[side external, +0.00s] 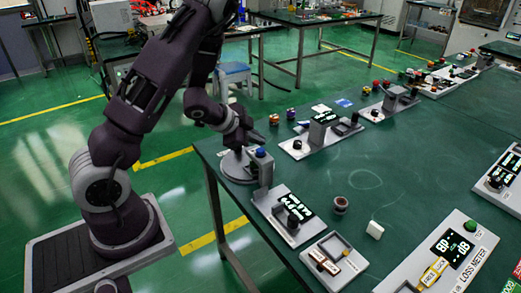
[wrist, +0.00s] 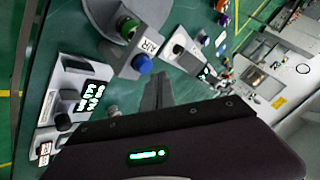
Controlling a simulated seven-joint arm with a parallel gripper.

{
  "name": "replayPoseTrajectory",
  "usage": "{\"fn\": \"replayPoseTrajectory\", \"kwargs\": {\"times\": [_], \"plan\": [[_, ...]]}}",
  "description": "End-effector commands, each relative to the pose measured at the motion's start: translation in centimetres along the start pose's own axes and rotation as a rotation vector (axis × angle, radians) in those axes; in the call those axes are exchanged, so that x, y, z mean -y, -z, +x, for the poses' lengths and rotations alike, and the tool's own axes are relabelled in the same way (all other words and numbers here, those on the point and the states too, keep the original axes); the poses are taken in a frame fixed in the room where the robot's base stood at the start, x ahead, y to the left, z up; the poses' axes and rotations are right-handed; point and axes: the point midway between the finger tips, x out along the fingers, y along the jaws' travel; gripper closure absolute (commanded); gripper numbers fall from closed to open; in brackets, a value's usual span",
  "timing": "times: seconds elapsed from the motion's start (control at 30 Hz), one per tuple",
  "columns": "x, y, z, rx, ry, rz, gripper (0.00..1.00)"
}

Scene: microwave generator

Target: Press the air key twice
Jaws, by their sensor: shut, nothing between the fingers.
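A grey unit with an AIR label (wrist: 152,45) shows in the wrist view, with a blue round button (wrist: 143,64) at its near end and a green round knob (wrist: 128,27) farther up. In the side view the blue button (side external: 260,152) tops a grey post at the table's near left edge, beside a round grey base (side external: 236,168). My gripper (side external: 270,141) is shut and empty, its tip close to the blue button and seemingly above it. In the wrist view the shut fingers (wrist: 158,82) lie just right of the blue button. I cannot see contact.
A panel with a lit display and black knob (side external: 290,214) stands in front of the post. A small switch unit (side external: 334,262), a dark round piece (side external: 340,205) and a white block (side external: 375,229) are nearby. Another display unit (side external: 320,135) stands behind. The green table's middle (side external: 400,170) is clear.

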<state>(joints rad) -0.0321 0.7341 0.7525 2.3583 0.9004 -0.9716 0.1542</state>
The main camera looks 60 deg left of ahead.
Motion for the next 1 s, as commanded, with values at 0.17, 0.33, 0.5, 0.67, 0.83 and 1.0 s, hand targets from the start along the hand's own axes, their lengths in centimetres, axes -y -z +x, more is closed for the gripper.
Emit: {"fn": "replayPoseTrajectory", "kwargs": {"times": [0.17, 0.33, 0.5, 0.67, 0.83, 1.0], "plan": [[0.00, 0.00, 0.00, 0.000, 0.000, 0.000, 1.00], [-0.04, -0.05, 0.05, 0.000, 0.000, 0.000, 1.00], [-0.37, -0.39, 0.48, 0.001, -0.001, -0.002, 1.00], [-0.45, -0.45, 0.60, 0.000, 0.000, 0.001, 1.00], [-0.45, -0.45, 0.60, 0.000, 0.000, 0.000, 1.00], [-0.51, -0.51, 0.69, 0.000, 0.000, 0.000, 1.00]]}}
